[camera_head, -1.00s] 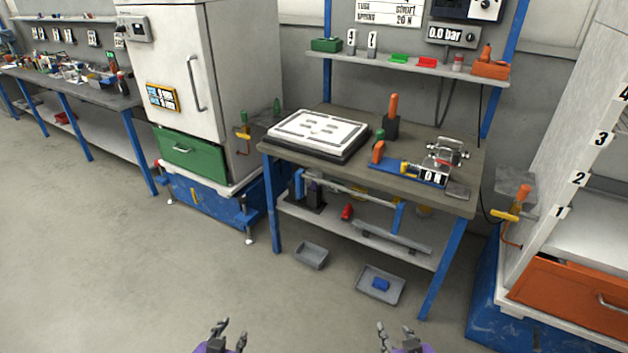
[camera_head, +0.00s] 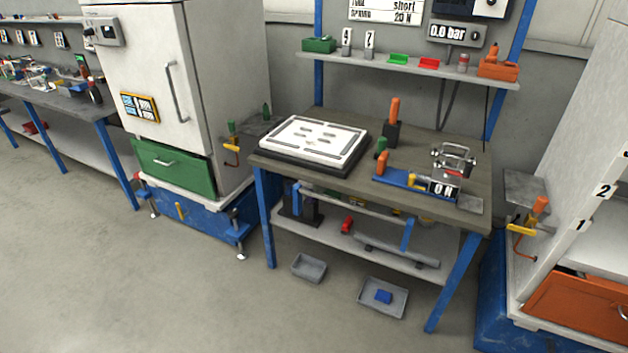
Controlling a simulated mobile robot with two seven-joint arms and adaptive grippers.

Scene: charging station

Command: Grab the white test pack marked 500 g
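I cannot make out a white test pack marked 500 g in this view. A flat white plate with dark slots (camera_head: 314,139) lies on a dark base on the middle workbench (camera_head: 420,199); I see no 500 g mark on it. The cluttered bench (camera_head: 84,104) at the far left holds many small items, too small to tell apart. Neither of my grippers is in view.
A white cabinet (camera_head: 150,65) with a green drawer (camera_head: 174,168) stands left of the workbench. A white rack with an orange drawer (camera_head: 575,309) stands at right. Grey trays (camera_head: 309,268) (camera_head: 368,302) lie on the floor. The floor (camera_head: 110,285) in front is clear.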

